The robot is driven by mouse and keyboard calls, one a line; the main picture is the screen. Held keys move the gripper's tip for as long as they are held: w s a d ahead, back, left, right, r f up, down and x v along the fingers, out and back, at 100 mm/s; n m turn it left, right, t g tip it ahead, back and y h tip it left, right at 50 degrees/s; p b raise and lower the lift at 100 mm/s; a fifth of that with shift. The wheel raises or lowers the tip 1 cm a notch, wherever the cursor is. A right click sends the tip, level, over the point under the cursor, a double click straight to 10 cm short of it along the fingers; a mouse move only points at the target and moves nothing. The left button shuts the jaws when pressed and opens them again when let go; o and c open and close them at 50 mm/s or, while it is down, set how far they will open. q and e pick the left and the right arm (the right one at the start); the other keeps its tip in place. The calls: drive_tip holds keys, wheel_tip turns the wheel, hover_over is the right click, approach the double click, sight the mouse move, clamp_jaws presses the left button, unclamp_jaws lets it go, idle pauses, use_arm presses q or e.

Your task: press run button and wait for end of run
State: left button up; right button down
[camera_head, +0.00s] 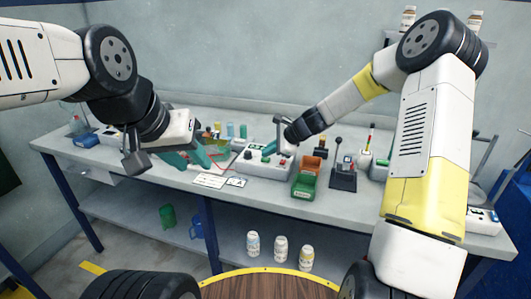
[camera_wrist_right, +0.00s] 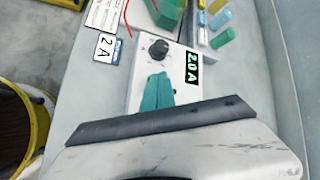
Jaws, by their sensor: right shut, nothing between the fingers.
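A white power supply box (camera_head: 262,165) stands on the bench. In the right wrist view the box (camera_wrist_right: 139,90) shows a black knob (camera_wrist_right: 158,49) and a display (camera_wrist_right: 193,70) reading "2.0 A". My right gripper (camera_head: 268,150) is over the box, its teal fingers together and empty. In the right wrist view the gripper (camera_wrist_right: 158,80) covers part of the panel below the knob; I cannot tell whether it touches. No run button is clearly identifiable. My left gripper (camera_head: 188,158) hangs left of the box, its teal fingers apart and empty.
A card marked "2 A" (camera_wrist_right: 107,48) lies beside the box. A red wire (camera_wrist_right: 126,14) runs nearby. Green and orange bins (camera_head: 306,182) and a black stand (camera_head: 343,178) are to the right. Small coloured vials (camera_head: 230,130) stand behind. Bottles (camera_head: 280,249) are on the lower shelf.

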sight(268, 159)
drive_tip(key=shift+f, duration=0.45)
drive_tip(key=shift+r, duration=0.1)
idle(0.4)
drive_tip(key=shift+r, duration=0.85)
drive_tip(key=shift+r, duration=2.5)
